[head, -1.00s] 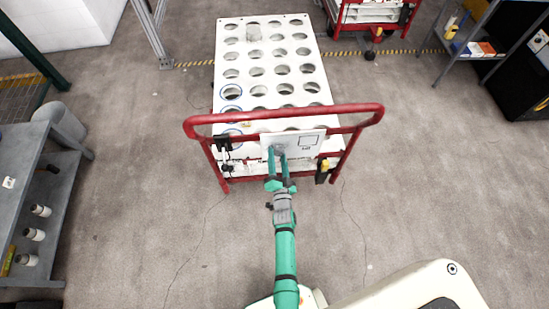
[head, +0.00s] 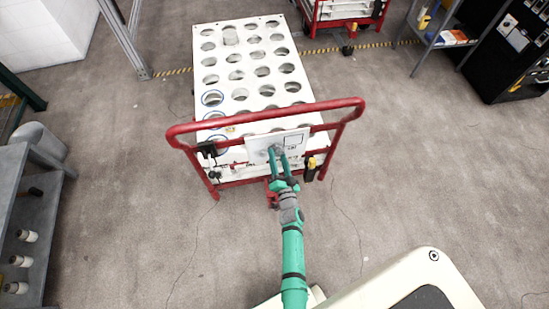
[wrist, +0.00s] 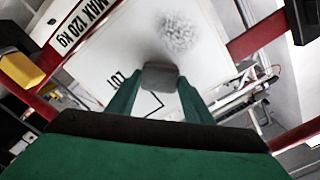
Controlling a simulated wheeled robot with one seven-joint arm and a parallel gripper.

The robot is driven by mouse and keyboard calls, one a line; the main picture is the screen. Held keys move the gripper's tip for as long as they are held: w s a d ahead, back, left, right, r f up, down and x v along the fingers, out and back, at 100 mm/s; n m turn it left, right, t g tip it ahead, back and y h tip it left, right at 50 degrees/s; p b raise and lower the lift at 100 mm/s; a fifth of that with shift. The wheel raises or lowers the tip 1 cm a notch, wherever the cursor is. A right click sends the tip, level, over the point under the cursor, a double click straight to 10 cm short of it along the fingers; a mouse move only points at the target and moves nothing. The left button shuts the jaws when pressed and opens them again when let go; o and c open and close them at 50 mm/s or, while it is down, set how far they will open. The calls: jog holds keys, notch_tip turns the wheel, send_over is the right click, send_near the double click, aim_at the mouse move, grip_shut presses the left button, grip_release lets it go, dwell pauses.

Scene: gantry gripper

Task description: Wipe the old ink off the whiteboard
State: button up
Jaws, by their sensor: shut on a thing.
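The whiteboard (head: 258,143) is a small white panel on the red handle frame of a white cart. In the wrist view the whiteboard (wrist: 112,62) carries a grey smudgy patch of old ink (wrist: 178,33) and printed "LOT" lettering with a black line. My gripper (head: 278,156) is at the whiteboard in the head view. In the wrist view my gripper (wrist: 160,88) is shut on a small grey eraser block (wrist: 160,70). The eraser is at the board below the ink patch; I cannot tell whether it touches. My fingers hide part of the board.
The red handle bar (head: 262,114) arches above the whiteboard. The cart's white top (head: 225,88) has several round holes. A black and yellow item (head: 311,164) hangs right of the board. A grey shelf (head: 22,215) stands at left. The floor around the cart is mostly clear.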

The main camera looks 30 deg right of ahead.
jog(key=shift+s, duration=0.1)
jog(key=shift+v, duration=2.9)
jog(key=shift+s, duration=0.1)
jog(key=v, duration=0.3)
jog(key=w+a+f, duration=0.4)
jog(key=a+f, duration=0.1)
jog(key=a, duration=0.3)
jog(key=shift+r+x, duration=0.2)
jog(key=shift+x, duration=2.65)
jog(key=shift+x, duration=1.05)
